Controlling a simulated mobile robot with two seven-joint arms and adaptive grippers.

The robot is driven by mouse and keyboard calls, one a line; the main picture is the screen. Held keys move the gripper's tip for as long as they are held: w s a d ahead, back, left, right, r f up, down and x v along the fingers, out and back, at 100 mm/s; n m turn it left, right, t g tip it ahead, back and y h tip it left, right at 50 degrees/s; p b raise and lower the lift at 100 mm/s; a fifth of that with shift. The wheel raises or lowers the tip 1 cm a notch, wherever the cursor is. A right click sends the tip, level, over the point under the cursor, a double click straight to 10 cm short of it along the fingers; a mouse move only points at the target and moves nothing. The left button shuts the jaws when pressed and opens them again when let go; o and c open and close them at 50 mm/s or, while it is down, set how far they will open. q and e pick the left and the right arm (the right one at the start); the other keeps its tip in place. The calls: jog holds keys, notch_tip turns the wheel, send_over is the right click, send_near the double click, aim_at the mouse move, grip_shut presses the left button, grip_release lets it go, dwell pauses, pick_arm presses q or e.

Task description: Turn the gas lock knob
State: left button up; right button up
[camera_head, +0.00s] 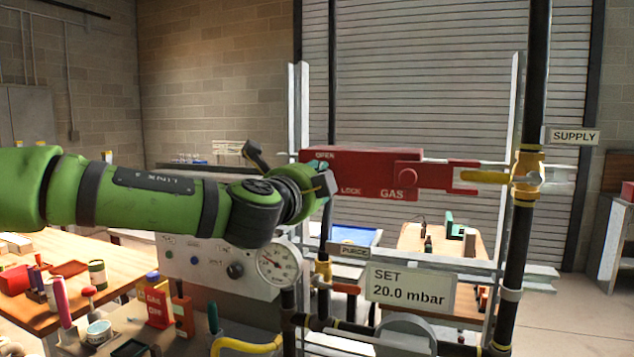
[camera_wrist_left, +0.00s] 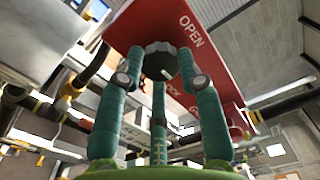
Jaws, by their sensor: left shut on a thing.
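The red gas lock box (camera_head: 362,174) is mounted on the metal frame, marked OPEN, LOCK and GAS. My left gripper (camera_head: 322,183) is at its left end, and the arm covers part of that end. In the left wrist view the gas lock knob (camera_wrist_left: 158,61) is a dark grey, scalloped knob on the face of the red box (camera_wrist_left: 150,22), below and left of the word OPEN. A small pale mark shows at its lower right edge. The teal fingers of my left gripper (camera_wrist_left: 161,72) are closed around the knob. In the head view the knob is hidden. My right gripper is not in view.
A yellow valve handle (camera_head: 484,176) sits right of the box, on the dark supply pipe (camera_head: 535,80). Below are a pressure gauge (camera_head: 278,264), a SET 20.0 mbar sign (camera_head: 410,288) and pipes. A cluttered wooden table (camera_head: 40,320) stands at lower left.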

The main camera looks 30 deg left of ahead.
pick_arm(q)
jog(key=shift+r, duration=0.1)
dwell(0.3)
jog(key=o, duration=1.1)
jog(key=shift+o, duration=0.2)
jog(key=shift+s, duration=0.1)
jog(key=v, duration=1.1)
jog(key=shift+s, duration=0.4)
